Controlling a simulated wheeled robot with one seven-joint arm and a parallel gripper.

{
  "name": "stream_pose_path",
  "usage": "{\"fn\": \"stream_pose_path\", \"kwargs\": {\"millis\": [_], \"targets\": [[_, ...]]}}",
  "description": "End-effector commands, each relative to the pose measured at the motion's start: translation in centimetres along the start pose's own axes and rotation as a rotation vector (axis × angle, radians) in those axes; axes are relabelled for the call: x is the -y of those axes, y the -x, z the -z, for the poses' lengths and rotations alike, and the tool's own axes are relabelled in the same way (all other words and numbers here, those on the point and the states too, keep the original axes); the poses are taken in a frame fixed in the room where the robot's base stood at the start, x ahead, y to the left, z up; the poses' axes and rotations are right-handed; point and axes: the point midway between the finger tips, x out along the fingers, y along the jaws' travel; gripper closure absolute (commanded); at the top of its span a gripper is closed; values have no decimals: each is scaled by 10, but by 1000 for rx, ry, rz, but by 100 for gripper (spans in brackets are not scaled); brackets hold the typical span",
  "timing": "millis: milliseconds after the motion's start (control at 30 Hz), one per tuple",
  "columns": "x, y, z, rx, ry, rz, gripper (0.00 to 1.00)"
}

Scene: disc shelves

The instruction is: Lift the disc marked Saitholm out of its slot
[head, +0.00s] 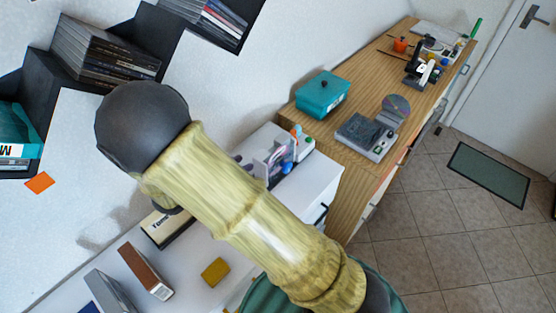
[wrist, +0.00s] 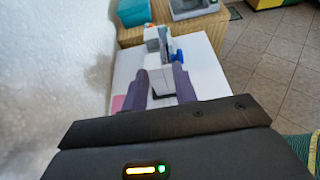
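No disc marked Saitholm can be made out in either view. Dark-spined cases (head: 100,52) stand packed together in a black wall shelf at the upper left of the head view, and more slim cases (head: 210,15) sit in a shelf at the top; their lettering is too small to read. In the wrist view my gripper (wrist: 162,88) is open, its two dark purple fingers apart with a white block-like thing (wrist: 162,90) showing between and beyond them. I cannot tell whether they touch it. In the head view my arm covers much of the middle.
A white cabinet top (head: 318,178) carries a cluster of small grey and blue items. A wooden counter (head: 345,165) beyond holds a teal box (head: 322,93) and a grey player (head: 365,137) with a shiny disc (head: 397,107). An upright brown case (head: 146,270) and yellow block (head: 215,272) are below.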

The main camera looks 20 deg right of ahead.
Motion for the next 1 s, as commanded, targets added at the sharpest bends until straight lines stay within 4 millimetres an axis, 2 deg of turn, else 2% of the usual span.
{"fn": "stream_pose_path", "kwargs": {"millis": [533, 700, 1000], "targets": [[1, -95, -1, 0, 1, 5, 72], [0, -106, 1, -2, 1, 1, 72], [0, -108, 0, -1, 0, 1, 72]]}}
